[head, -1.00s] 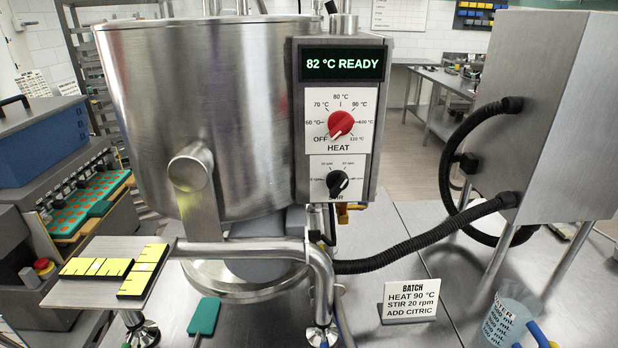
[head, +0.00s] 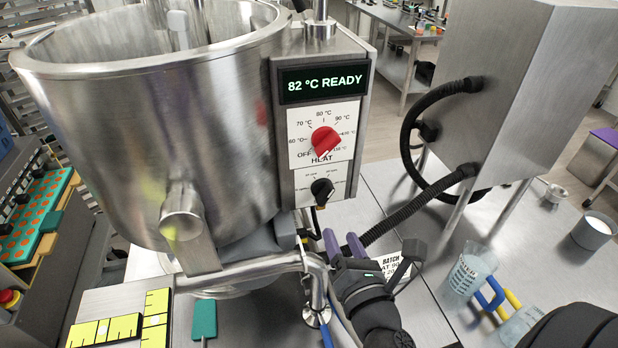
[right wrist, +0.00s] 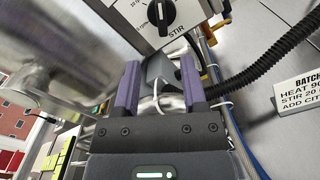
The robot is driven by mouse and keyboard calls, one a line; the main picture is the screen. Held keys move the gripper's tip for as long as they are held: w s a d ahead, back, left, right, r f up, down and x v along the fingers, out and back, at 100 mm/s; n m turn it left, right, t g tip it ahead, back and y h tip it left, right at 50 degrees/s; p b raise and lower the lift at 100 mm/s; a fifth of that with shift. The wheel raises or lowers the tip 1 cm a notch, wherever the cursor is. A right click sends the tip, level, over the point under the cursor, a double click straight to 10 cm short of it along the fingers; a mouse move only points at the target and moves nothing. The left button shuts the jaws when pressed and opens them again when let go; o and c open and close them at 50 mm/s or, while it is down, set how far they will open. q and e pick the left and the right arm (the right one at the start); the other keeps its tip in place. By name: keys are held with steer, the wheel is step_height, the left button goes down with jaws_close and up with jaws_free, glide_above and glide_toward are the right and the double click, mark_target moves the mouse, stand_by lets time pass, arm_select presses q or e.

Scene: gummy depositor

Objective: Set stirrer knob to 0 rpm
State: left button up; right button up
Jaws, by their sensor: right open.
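The black stirrer knob (head: 322,190) sits at the bottom of the control panel, below the red heat knob (head: 325,140). The display (head: 325,82) reads 82 °C READY. My right gripper (head: 343,242) is open and empty, below and slightly right of the stirrer knob and apart from it. In the right wrist view its purple fingers (right wrist: 158,88) point up toward the panel. My left gripper is not in view.
The steel kettle (head: 150,120) stands left of the panel. A black hose (head: 420,212) runs right of my gripper to a steel cabinet (head: 505,110). The batch card (right wrist: 300,88) stands right of the gripper. Measuring cups (head: 468,278) stand at the lower right.

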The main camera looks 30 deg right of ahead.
mark_target(327, 200)
steer(key=p+x, duration=0.1)
steer(key=x, duration=0.8)
steer(key=shift+d, duration=0.15)
jaws_close()
